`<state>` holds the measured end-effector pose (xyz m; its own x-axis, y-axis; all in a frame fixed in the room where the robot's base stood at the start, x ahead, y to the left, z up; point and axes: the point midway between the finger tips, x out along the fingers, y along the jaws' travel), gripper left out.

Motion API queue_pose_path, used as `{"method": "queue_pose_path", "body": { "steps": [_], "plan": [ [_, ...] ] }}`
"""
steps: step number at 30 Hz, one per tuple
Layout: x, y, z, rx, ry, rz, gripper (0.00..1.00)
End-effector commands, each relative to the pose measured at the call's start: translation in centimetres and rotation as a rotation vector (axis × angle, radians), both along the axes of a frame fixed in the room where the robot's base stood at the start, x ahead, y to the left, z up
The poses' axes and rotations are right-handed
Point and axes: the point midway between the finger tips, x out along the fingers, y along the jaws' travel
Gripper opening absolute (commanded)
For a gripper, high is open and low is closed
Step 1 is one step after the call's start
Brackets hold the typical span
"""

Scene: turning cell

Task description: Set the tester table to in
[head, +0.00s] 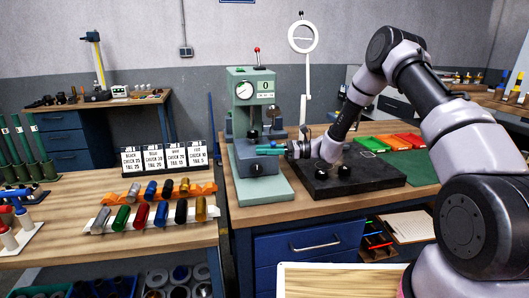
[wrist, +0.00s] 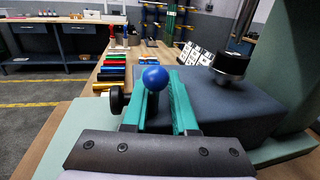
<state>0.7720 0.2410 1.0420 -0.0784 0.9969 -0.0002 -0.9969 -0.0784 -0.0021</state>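The tester (head: 250,85) is a green column press with a round dial and a red-tipped lever, standing on a pale green base at the left end of the blue bench. Its table is a dark blue-grey block (head: 262,167) low on the base, which fills the right middle of the wrist view (wrist: 235,115). A blue ball knob (wrist: 155,78) shows at my gripper's fingers, with a black knob (wrist: 115,98) to its left. My gripper (head: 270,150) reaches in from the right; its teal fingers are apart. I cannot tell whether they touch the ball.
A black plate (head: 385,179) with dark knobs lies right of the tester, under my arm. Green, orange and red trays (head: 405,141) lie behind it. The left bench holds coloured cylinders on racks (head: 135,218) and job cards (head: 165,158). A floor gap separates the benches.

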Motion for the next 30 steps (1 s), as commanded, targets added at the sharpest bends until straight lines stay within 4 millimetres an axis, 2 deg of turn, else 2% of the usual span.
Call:
{"method": "queue_pose_path", "body": {
  "steps": [10,14,24,30],
  "plan": [
    [-0.1,0.0,0.0,0.000,0.001,0.003,0.41],
    [0.0,-1.0,0.0,0.000,0.002,0.002,0.41],
    [0.6,-7.5,0.0,0.000,0.000,-0.001,0.41],
    [0.8,-10.1,0.0,0.000,0.000,0.000,0.41]
  ]
}}
